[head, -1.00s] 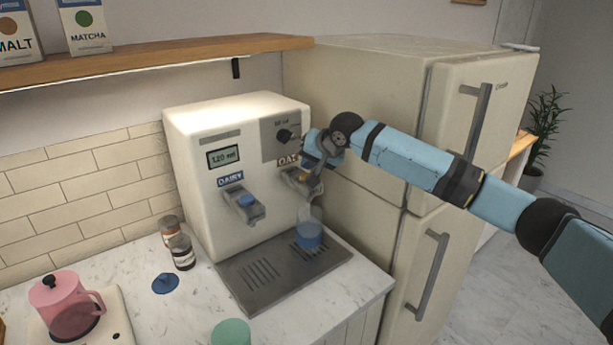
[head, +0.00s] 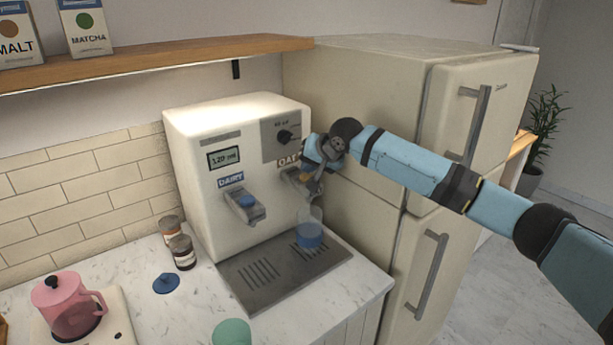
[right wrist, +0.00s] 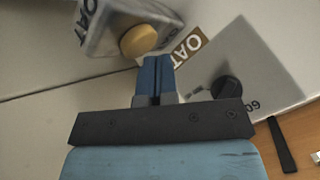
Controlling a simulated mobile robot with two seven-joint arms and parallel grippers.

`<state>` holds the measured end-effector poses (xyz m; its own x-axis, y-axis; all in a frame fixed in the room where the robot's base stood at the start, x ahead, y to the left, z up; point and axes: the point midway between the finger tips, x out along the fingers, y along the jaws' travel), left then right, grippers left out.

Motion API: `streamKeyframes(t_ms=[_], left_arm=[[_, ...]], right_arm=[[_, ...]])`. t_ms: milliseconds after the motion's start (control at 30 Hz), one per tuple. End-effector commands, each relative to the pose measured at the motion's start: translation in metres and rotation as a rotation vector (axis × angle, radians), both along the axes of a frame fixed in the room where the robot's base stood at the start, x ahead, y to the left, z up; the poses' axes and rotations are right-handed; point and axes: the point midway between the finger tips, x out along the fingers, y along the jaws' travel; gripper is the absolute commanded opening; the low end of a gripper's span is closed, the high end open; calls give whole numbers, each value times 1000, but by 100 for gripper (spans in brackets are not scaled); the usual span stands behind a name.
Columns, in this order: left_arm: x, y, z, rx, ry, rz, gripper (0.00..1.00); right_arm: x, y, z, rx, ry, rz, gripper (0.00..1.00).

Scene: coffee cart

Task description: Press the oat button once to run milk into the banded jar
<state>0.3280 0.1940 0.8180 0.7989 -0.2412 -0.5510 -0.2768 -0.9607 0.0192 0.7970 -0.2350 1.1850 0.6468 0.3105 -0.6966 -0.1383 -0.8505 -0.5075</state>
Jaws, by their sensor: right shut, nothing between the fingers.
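The milk dispenser (head: 205,150) stands on the counter with a DAIRY spout on the left and an OAT spout on the right. The oat button (right wrist: 138,41) is a yellow-orange round knob in the right wrist view, next to the OAT label (right wrist: 186,48). My right gripper (right wrist: 156,62) is shut and empty, its fingertips just short of the button in that view; I cannot tell whether they touch. In the head view my right gripper (head: 312,168) is at the oat spout and partly hides it. A clear jar with a blue band (head: 309,236) stands upright on the drip tray under the oat spout.
The drip tray (head: 262,297) sits before the dispenser. A blue lid (head: 166,283), two small brown jars (head: 182,252), a pink pot (head: 72,305) and a green cup (head: 232,333) are on the counter. The fridge (head: 375,110) is close on the right.

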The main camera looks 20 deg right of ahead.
Motion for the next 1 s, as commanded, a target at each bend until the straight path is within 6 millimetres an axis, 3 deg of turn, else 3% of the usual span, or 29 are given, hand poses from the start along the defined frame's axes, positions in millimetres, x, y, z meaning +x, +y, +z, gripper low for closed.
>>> streamKeyframes(t_ms=[1000], left_arm=[[1, 0, 5, -1, -3, 0, 43]], right_arm=[[0, 0, -11, -1, 1, 0, 0]])
